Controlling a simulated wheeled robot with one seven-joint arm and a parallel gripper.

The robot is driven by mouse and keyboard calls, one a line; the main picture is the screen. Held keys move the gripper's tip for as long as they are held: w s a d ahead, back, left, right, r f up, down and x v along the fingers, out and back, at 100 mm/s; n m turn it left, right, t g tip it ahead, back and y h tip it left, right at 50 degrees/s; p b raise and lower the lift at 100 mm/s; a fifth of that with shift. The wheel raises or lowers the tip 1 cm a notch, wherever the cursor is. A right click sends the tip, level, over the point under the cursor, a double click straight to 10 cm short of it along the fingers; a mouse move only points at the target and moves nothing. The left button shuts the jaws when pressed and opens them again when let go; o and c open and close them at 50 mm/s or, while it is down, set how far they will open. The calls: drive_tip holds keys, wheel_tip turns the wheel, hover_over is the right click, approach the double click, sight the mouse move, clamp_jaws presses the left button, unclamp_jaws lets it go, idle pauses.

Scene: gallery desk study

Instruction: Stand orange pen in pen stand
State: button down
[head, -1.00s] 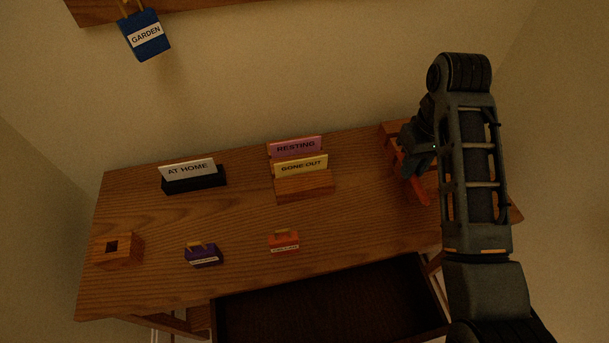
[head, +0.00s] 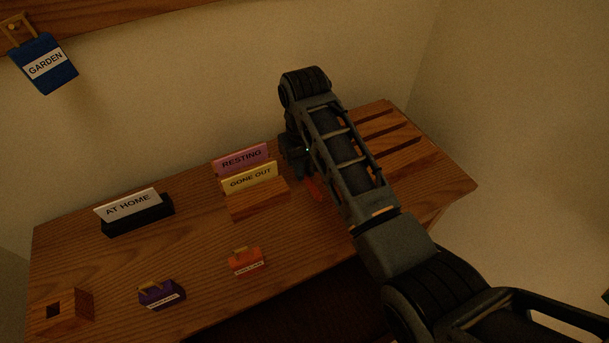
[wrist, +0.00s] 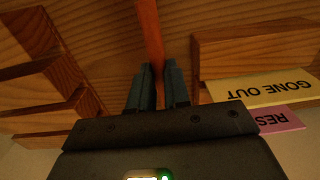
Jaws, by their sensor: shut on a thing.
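The orange pen (head: 315,189) is held in my gripper (head: 300,165), to the right of the sign holder; my arm hides part of it. In the wrist view the pen (wrist: 150,30) runs up from between the two fingers of my gripper (wrist: 157,75), which are shut on it. How far the pen is above the desk I cannot tell. A wooden block with a square hole in its top (head: 75,302), which looks like the pen stand, is at the desk's near left corner, far from my gripper. Its hole looks empty.
A wooden holder (head: 258,204) with RESTING and GONE OUT signs stands just left of my gripper. A slotted rack (head: 405,140) is behind my arm.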

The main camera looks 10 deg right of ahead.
sight(305, 177)
drive_tip(key=shift+f, duration=1.65)
drive_tip(key=shift+s, duration=0.1)
drive_tip(key=c, duration=1.1)
unclamp_jaws()
drive_tip(key=shift+f, duration=0.1)
